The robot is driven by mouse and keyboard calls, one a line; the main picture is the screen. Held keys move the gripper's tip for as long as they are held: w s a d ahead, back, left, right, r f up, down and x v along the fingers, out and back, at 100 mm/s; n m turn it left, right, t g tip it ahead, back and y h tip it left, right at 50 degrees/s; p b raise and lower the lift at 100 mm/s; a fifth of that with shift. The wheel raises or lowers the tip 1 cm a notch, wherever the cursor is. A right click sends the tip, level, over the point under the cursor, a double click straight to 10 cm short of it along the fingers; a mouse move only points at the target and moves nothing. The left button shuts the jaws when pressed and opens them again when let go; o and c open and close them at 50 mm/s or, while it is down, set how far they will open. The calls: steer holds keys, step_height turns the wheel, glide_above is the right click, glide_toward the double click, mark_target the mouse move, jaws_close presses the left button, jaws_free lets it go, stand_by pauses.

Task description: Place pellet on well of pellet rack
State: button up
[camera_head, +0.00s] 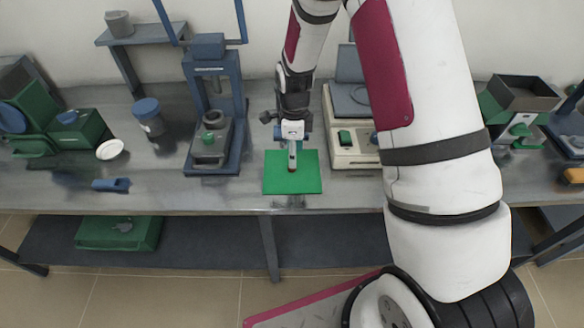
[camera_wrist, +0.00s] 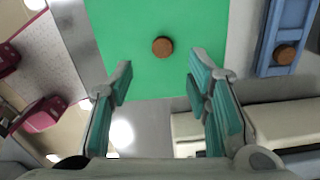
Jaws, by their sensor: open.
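A small brown disc, which looks like the pellet (camera_wrist: 163,46), lies on a flat green square (camera_wrist: 130,85) in the wrist view. My gripper (camera_wrist: 158,80) is open. Its fingers stand apart, with the disc centred between them but beyond their tips in the picture, and nothing is held. In the head view my gripper (camera_head: 292,158) points down over the green square (camera_head: 308,184); a small dark reddish spot shows at its tip. A second brown disc (camera_wrist: 285,54) sits on a blue part at the wrist view's right. I cannot make out a pellet rack with certainty.
A blue press (camera_head: 232,160) stands left of the green square. A cream device (camera_head: 345,158) stands close on its right. A blue-lidded jar (camera_head: 149,120), a white dish (camera_head: 109,149) and a small blue item (camera_head: 111,185) are farther left. The bench front is mostly clear.

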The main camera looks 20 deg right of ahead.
steer(key=shift+w+a+f+p, duration=0.1)
steer(key=shift+w+f+p, duration=0.1)
steer(key=shift+f, duration=1.15)
steer(key=shift+w+a+f+p, duration=0.1)
steer(key=shift+f+p, duration=0.05)
steer(key=shift+f, duration=1.2)
steer(key=c, duration=0.9)
steer(key=shift+o, duration=0.2)
steer(key=shift+r, duration=0.1)
steer(key=shift+r, duration=0.9)
steer(key=shift+s+a+r+b, duration=0.15)
steer(key=shift+s+r, duration=0.1)
steer(key=shift+r, duration=0.2)
steer(key=shift+s+a+r+b, duration=0.1)
steer(key=shift+s+r+b, duration=0.1)
steer(key=shift+r, duration=0.2)
steer(key=s+a+r, duration=0.1)
steer(key=s+a, duration=0.3)
steer(key=s, duration=1)
steer(key=w+d+r+n, duration=0.2)
steer(key=w+n, duration=0.5)
steer(key=n, duration=0.4)
steer(key=w+d+r+n, duration=0.2)
steer(key=w+r+n, duration=0.2)
steer(key=w+n, duration=0.3)
steer(key=n, duration=0.5)
steer(key=shift+w+d+r, duration=0.15)
steer(key=shift+d+r, duration=0.2)
